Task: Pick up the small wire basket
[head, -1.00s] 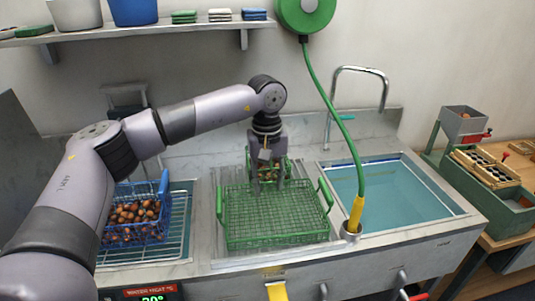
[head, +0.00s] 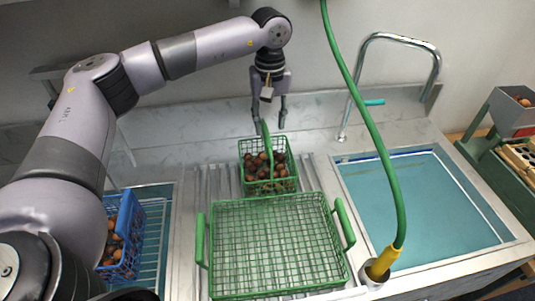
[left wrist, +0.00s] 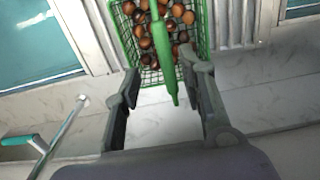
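The small wire basket (head: 243,178) is green, full of brown chestnuts, and stands behind the large green wire basket (head: 352,240) on the sink's ribbed drainboard. Its green handle (head: 267,147) sticks up. My left gripper (head: 268,126) points down, open and empty, just above and behind the small basket, near the handle's top. In the left wrist view, the small basket (left wrist: 207,38) lies past the fingertips and the handle (left wrist: 163,50) reaches toward the gap between the open fingers (left wrist: 162,72). I cannot tell whether a finger touches the handle. My right gripper is out of view.
A blue wire basket (head: 130,222) with chestnuts stands at left. A water-filled basin (head: 415,200) is at right, with a faucet (head: 437,65) behind. A green hose (head: 365,120) hangs between. The large green basket is empty.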

